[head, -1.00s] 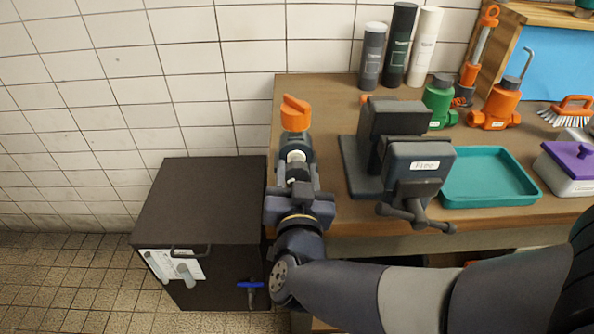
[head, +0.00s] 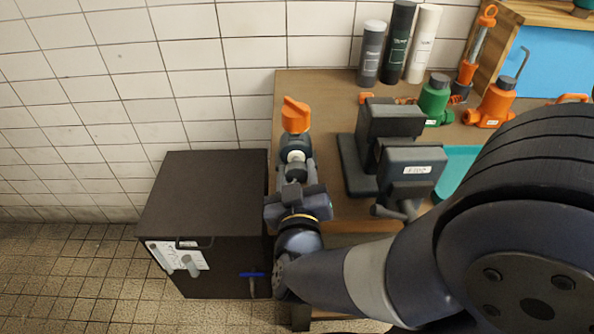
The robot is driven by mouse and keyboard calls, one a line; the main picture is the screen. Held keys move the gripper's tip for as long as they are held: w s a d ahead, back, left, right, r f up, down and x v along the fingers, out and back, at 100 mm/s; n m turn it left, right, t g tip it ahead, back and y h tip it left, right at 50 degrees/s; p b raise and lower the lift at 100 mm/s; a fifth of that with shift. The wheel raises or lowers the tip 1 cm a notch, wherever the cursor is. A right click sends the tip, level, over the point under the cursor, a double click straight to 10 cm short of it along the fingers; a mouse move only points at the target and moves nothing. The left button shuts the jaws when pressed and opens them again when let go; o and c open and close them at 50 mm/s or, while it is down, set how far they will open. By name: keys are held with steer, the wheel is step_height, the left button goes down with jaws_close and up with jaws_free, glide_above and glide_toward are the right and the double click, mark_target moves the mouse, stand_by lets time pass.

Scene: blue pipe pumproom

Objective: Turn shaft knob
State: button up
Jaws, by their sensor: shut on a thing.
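A dark pump-like unit (head: 296,143) with an orange knob (head: 296,115) on its far end stands near the left edge of the wooden bench. A pale, whitish part of its shaft (head: 296,156) shows at the near end, facing my gripper. My gripper (head: 296,174) is in line with the shaft and shut on the shaft knob at this near end. The fingers and wrist hide most of the knob, so its exact angle cannot be read.
A dark bench vise (head: 390,120) stands close on the right. Green (head: 435,100) and orange (head: 492,103) bottle-like parts stand behind it. My arm partly covers a teal tray (head: 455,170). A dark cabinet (head: 205,190) is left of the bench; a tiled wall is behind.

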mark_target(296, 177)
steer(key=o, duration=1)
steer(key=shift+s, duration=0.15)
steer(key=s, duration=0.4)
steer(key=shift+s+a, duration=0.15)
steer(key=shift+s, duration=0.05)
steer(key=shift+s+p, duration=0.4)
steer(key=shift+s, duration=1)
